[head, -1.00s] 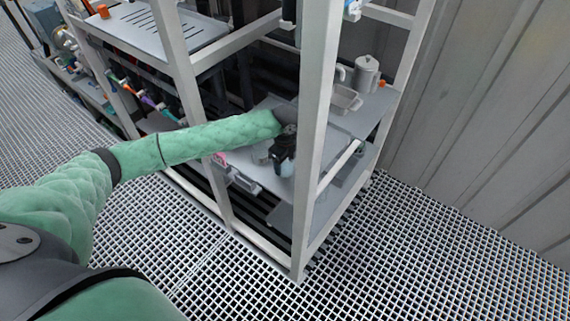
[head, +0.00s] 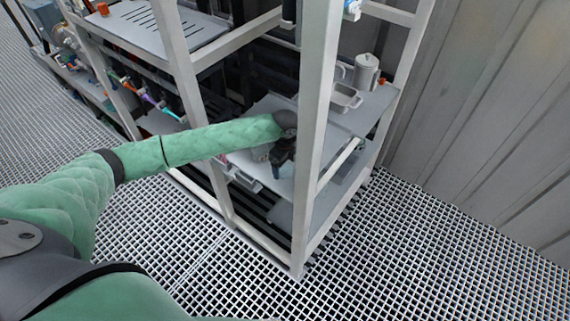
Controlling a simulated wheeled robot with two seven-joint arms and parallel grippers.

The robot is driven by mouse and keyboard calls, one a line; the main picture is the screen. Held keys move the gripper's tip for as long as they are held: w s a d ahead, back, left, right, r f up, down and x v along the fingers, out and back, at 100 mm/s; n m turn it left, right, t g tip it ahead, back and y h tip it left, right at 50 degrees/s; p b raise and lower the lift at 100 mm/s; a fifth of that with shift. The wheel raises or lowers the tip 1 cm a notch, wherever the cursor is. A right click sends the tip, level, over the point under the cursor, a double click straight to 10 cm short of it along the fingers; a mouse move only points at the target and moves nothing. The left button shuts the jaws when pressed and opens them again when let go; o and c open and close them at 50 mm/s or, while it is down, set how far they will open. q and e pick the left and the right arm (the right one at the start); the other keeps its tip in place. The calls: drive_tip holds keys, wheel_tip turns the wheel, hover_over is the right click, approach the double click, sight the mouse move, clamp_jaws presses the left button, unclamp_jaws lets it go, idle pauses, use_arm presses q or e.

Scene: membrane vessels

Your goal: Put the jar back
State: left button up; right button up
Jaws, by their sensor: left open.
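My left gripper (head: 281,158) is dark and reaches in between the posts of the grey rack, low over its middle shelf (head: 262,108). It is open. A pale, glassy shape that looks like the jar (head: 262,153) stands on the shelf right beside the gripper, partly covered by my green arm and the gripper. I cannot tell whether the fingers are around it or only beside it. My right gripper is not in view.
A grey lidded canister (head: 366,71) and a shallow metal tray (head: 344,98) stand further back on the shelf. A pale rack post (head: 313,150) rises just right of the gripper. A slotted upper shelf (head: 150,28) is at left. The grating floor (head: 400,260) in front is clear.

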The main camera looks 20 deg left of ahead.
use_arm(q)
drive_tip(key=shift+r, duration=0.55)
wheel_tip(320, 180, up, 4)
drive_tip(key=shift+r+b, duration=0.25)
drive_tip(key=shift+b, duration=0.85)
wheel_tip(320, 180, up, 5)
drive_tip(key=shift+r+b, duration=0.2)
drive_tip(key=shift+b, duration=0.5)
drive_tip(key=shift+r, duration=0.6)
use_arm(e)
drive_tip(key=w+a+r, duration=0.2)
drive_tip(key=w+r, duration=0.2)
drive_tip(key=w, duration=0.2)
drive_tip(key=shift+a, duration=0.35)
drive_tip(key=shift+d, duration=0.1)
